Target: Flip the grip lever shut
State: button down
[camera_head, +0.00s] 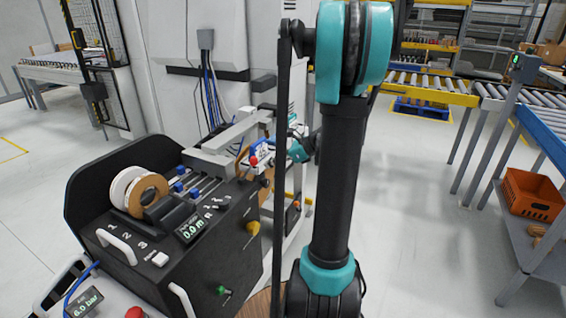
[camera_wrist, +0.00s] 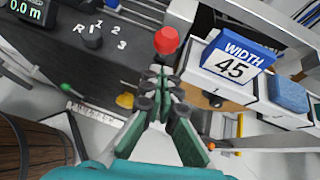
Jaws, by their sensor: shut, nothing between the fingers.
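A red knob (camera_wrist: 166,41), which looks like the end of the grip lever, stands at the edge of the black machine (camera_wrist: 110,50). It also shows in the head view (camera_head: 253,161), left of my gripper. My gripper (camera_wrist: 160,76) is shut and empty. Its fingertips appear just below the knob in the wrist view; I cannot tell whether they touch it. The lever's shaft is mostly hidden behind the fingertips. In the head view my gripper (camera_head: 291,139) is small and partly covered by my arm.
A blue "WIDTH 45" block (camera_wrist: 236,57) and a blue pad (camera_wrist: 288,95) sit right of the knob. A yellow knob (camera_wrist: 125,100) and a green knob (camera_wrist: 68,88) stick out from the machine. A wooden barrel (camera_wrist: 30,150) stands at lower left. Open floor (camera_head: 420,220) lies to the right.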

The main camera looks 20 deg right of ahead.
jog(key=shift+w+a+r, duration=0.15)
jog(key=shift+w+a, duration=0.4)
jog(key=shift+a, duration=0.25)
jog(key=shift+w+a+r+g, duration=0.3)
jog(key=shift+r, duration=0.1)
jog(key=shift+w+r, duration=0.1)
jog(key=shift+w+a+r+m+g+h, duration=0.15)
jog(key=shift+w+a+r+g+h, duration=0.25)
jog(key=shift+w+a+g+h, duration=1.05)
jog(key=shift+w+a+r+m+g+h, duration=0.1)
jog(key=shift+w+a+r+g+h, duration=0.45)
jog(key=shift+w+a, duration=1.7)
jog(key=shift+w+a+r+m+g+h, duration=0.15)
jog(key=shift+w+a+r+g+h, duration=0.1)
jog(key=shift+w+a+g+h, duration=1.25)
jog(key=shift+w+a+t, duration=0.3)
jog(key=shift+a+t, duration=0.05)
jog(key=shift+t, duration=0.15)
